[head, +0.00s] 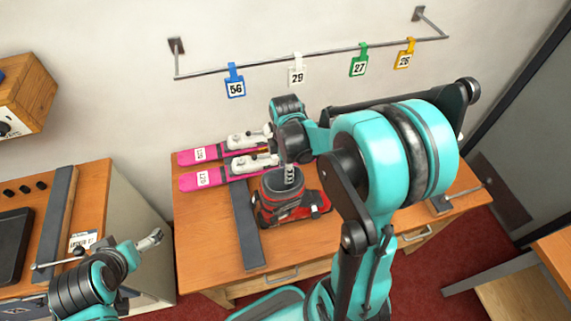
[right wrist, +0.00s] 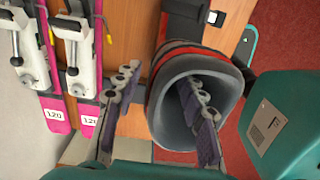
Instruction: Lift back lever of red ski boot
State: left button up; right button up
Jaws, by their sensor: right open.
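The red and black ski boot (head: 312,198) stands on the wooden bench, its grey-lined cuff open upward. It also shows in the right wrist view (right wrist: 158,85). I cannot make out its back lever. My right gripper (right wrist: 160,82) is open at the cuff. One finger appears over or inside the boot's opening, the other to the left of the cuff, with the cuff's rim between them. I cannot tell whether either finger touches it. In the head view a right finger (head: 290,174) shows above the boot. My left gripper (head: 150,240) is away at the lower left, its jaws unclear.
Two pink skis (head: 200,179) with white bindings lie left of and behind the boot. A dark bar (head: 245,225) lies just left of it. A wall rail (head: 330,55) holds coloured number tags. A second bench (head: 95,190) stands at left. The bench's front left is clear.

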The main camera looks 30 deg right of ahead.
notch_tip(320, 180, down, 4)
jog(key=shift+r+b, duration=0.1)
jog(key=shift+b, duration=0.25)
